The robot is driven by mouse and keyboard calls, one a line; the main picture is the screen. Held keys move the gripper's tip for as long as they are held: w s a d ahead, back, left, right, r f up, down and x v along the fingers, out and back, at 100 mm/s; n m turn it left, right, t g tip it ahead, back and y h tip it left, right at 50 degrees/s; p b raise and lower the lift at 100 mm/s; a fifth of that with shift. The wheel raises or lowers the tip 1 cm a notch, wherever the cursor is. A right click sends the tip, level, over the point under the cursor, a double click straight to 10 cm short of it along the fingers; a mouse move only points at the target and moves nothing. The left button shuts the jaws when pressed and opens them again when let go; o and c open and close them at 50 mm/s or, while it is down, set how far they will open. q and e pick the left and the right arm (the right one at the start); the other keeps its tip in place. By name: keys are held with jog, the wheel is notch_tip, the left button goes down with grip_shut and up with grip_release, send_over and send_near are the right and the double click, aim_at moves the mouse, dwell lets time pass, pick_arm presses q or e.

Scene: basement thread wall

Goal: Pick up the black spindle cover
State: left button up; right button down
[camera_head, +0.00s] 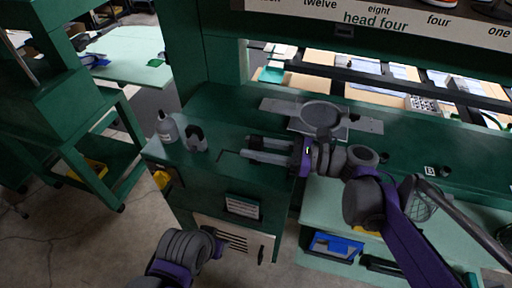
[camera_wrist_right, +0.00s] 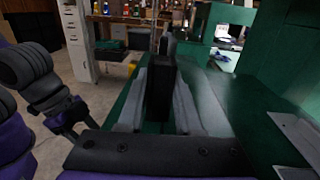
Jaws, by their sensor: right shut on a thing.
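My right gripper (camera_head: 243,150) reaches left over the green cabinet top in the head view, its two grey fingers nearly level. In the wrist view a black upright block (camera_wrist_right: 160,90), which looks like the black spindle cover, stands between the fingers, and they are shut on it. In the head view the space between the fingers is dark and the piece is hard to make out. A separate dark notched piece (camera_head: 196,138) stands on the cabinet top, left of the fingertips and apart from them. My left arm shows at the lower left, its jaws unclear.
A clear bottle (camera_head: 167,128) stands by the cabinet top's left edge. A grey metal plate with a round disc (camera_head: 323,115) lies behind my right gripper. Green uprights and a rail stand behind.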

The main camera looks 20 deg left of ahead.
aim_at(256, 138)
notch_tip(256, 138, up, 10)
jog(key=shift+r+p, duration=0.1)
jog(key=shift+p, duration=0.45)
dwell(0.7)
